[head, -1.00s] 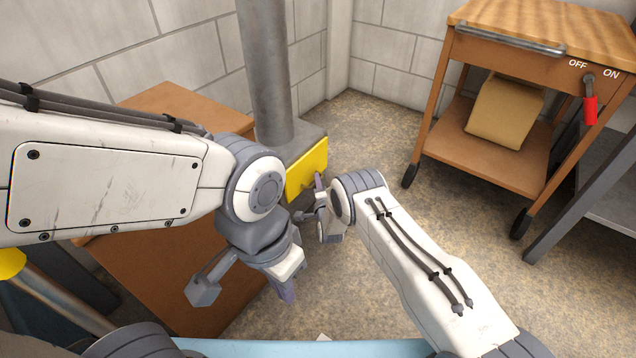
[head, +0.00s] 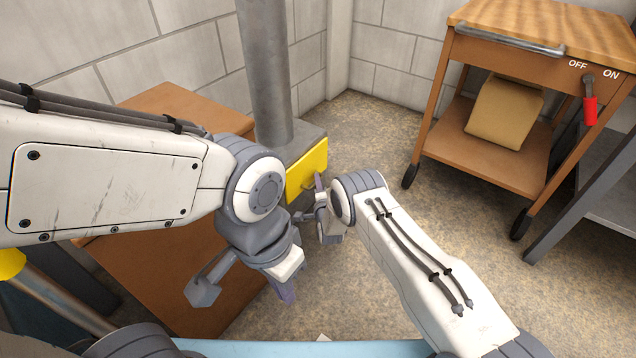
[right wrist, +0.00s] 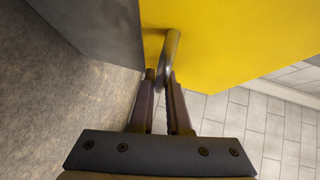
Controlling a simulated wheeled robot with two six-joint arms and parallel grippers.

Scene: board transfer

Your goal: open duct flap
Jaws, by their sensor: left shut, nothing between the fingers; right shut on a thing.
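The yellow duct flap (head: 306,172) is on the grey duct box at the foot of the round metal pipe. It fills the upper part of the right wrist view (right wrist: 235,40), where its curved metal handle (right wrist: 173,48) stands out from it. My right gripper (right wrist: 160,76) is shut on this handle. In the head view, my right gripper (head: 319,186) is at the flap's front, partly hidden by its own wrist. My left gripper (head: 288,294) is shut and empty, pointing down, lower and nearer than the flap. I cannot tell how far the flap stands open.
A brown cabinet (head: 180,104) stands left of the duct, partly behind my left arm. A wooden cart (head: 490,160) with a red-handled OFF/ON switch (head: 590,108) stands at the right. Bare floor (head: 375,125) lies between duct and cart. A light blue edge (head: 290,347) is in front.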

